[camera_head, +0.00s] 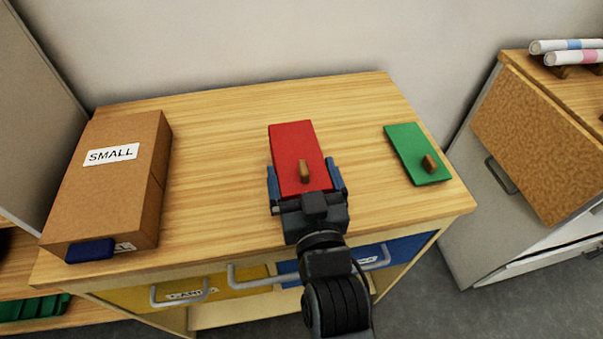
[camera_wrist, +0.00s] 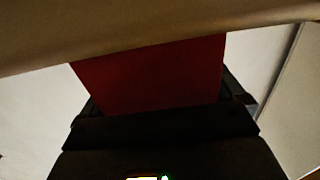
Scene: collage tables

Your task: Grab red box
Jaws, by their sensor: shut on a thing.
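The red box (camera_head: 297,143) is in the middle of the wooden table top in the head view, with a small brown wooden handle (camera_head: 304,171) on its near part. My gripper (camera_head: 306,181) reaches in from the front edge, its blue-sided fingers on the left and right sides of the box's near end. It is shut on the box. In the wrist view the box (camera_wrist: 155,75) shows dark red between the fingers, close to the gripper body. Whether the box touches the table or is lifted is hard to tell.
A cardboard box (camera_head: 106,185) labelled SMALL stands at the table's left, with a dark blue piece (camera_head: 90,249) at its front. A green board (camera_head: 412,150) with a brown handle lies at the right. Drawer handles (camera_head: 180,294) stick out below the front edge. A cabinet (camera_head: 537,130) stands further right.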

